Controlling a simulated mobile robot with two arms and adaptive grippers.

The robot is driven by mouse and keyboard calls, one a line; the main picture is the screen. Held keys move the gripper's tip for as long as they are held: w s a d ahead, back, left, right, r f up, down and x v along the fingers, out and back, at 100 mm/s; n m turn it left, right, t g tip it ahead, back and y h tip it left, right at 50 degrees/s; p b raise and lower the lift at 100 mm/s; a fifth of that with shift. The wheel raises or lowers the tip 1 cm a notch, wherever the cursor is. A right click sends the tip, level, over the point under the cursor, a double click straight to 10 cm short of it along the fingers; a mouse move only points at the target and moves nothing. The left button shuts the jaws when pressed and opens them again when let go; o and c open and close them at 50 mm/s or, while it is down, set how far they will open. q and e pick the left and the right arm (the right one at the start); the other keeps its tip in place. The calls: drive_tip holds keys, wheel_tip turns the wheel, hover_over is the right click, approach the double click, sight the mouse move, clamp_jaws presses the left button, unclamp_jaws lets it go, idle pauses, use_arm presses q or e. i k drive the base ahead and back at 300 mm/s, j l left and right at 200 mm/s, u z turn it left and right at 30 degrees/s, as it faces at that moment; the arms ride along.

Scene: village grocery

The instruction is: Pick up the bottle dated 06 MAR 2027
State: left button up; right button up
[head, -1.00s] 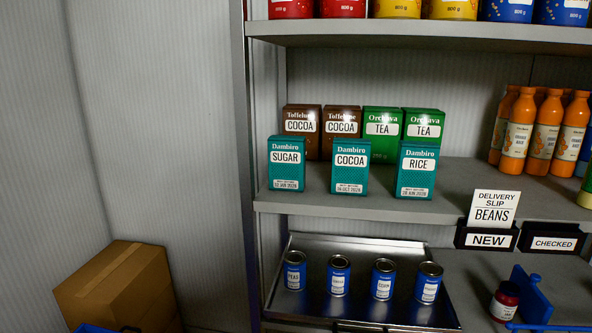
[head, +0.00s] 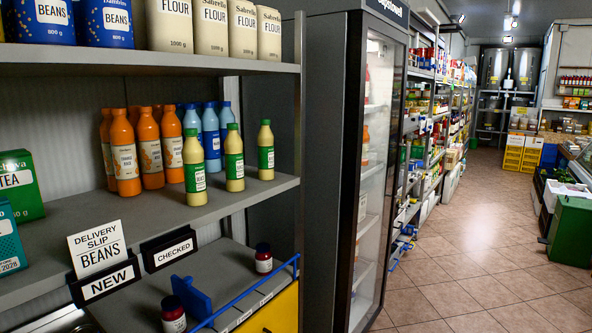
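Three pale yellow bottles with green labels stand upright on the middle shelf: left (head: 194,170), middle (head: 235,160) and right (head: 266,152). Behind and left of them are several orange bottles (head: 124,152) with pale labels. Several blue bottles (head: 211,135) stand at the back. No date is readable on any bottle, so I cannot tell which one reads 06 MAR 2027. Neither of my grippers is in view.
The shelf (head: 110,205) has bare room in front of the bottles. Below are the NEW sign (head: 106,282), the CHECKED sign (head: 170,251), two dark red jars (head: 263,258) and a blue rail (head: 245,292). A glass-door fridge (head: 375,160) and open tiled floor (head: 480,230) lie right.

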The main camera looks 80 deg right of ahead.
sight(192, 152)
drive_tip(key=k+l+z, duration=0.1)
drive_tip(key=l+z, duration=0.25)
drive_tip(key=l, duration=0.5)
drive_tip(key=l+z, duration=0.35)
drive_tip(key=l, duration=0.55)
drive_tip(key=i+l+z, duration=0.1)
drive_tip(key=l+z, duration=0.25)
drive_tip(key=l, duration=0.5)
drive_tip(key=i+l, duration=0.1)
drive_tip(key=l, duration=0.6)
